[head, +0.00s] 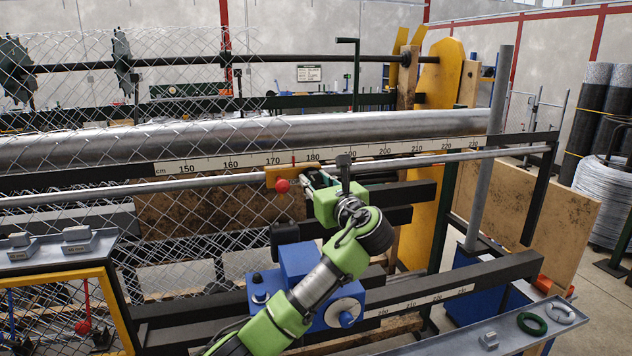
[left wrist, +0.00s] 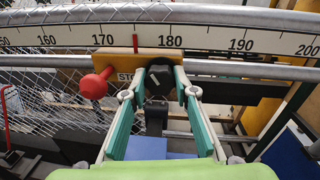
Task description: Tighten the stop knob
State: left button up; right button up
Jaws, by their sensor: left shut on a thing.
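The stop is an orange block (left wrist: 132,62) on the rail, with a partly covered label that starts "STO". It sits just under the scale, between about 170 and 180. In the head view the orange block (head: 279,173) shows beside my gripper. A red ball handle (left wrist: 93,86) sticks out at its left; it also shows in the head view (head: 282,186). A dark round knob (left wrist: 158,80) with a pale mark is on the block's right part. My left gripper (left wrist: 160,84) is shut on this knob, one finger on each side. In the head view my left gripper (head: 312,177) hides the knob.
The scale bar (head: 230,162) and a large metal roller (head: 240,132) run across above the stop. Chain-link mesh (head: 70,70) hangs at the left. A blue unit (head: 300,262) sits below my arm. A grey tray (head: 500,335) with small parts is at front right.

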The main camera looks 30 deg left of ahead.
pick_arm(q)
jog(key=shift+a+r, duration=0.1)
jog(key=shift+r, duration=0.3)
jog(key=o, duration=1.1)
jog(key=shift+f, duration=0.1)
jog(key=shift+a+f, duration=0.1)
jog(key=shift+f, duration=0.15)
jog(key=v, duration=1.2)
jog(key=shift+r, duration=0.1)
